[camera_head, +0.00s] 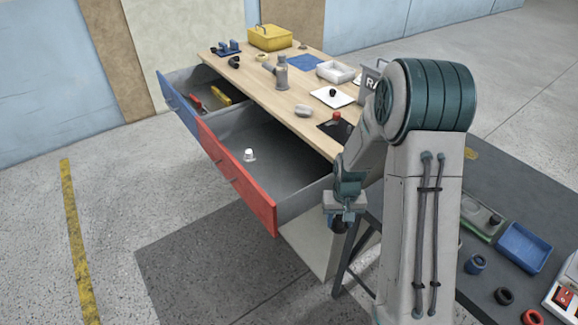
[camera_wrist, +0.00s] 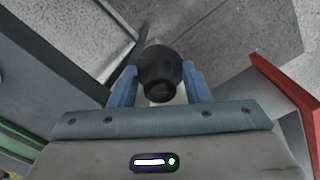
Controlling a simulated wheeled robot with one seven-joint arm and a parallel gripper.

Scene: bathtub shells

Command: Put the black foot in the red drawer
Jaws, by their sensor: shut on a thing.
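My gripper (camera_head: 340,225) hangs beside the right end of the open red drawer (camera_head: 236,180), outside it and close to the table leg. In the wrist view my gripper (camera_wrist: 160,85) is shut on the black foot (camera_wrist: 160,72), a dark round piece between its two blue fingers. In the head view the foot is mostly hidden by my gripper. The red drawer is pulled out and holds a small white-topped piece (camera_head: 249,155); the rest of its grey floor is bare. The drawer's red front also shows at the right of the wrist view (camera_wrist: 285,85).
A blue drawer (camera_head: 178,105) with tools stands open beside the red one. The wooden tabletop (camera_head: 255,80) carries a yellow box (camera_head: 270,37), a white tray (camera_head: 335,72) and small parts. A dark bench (camera_head: 430,240) with a blue bin (camera_head: 523,247) is at right.

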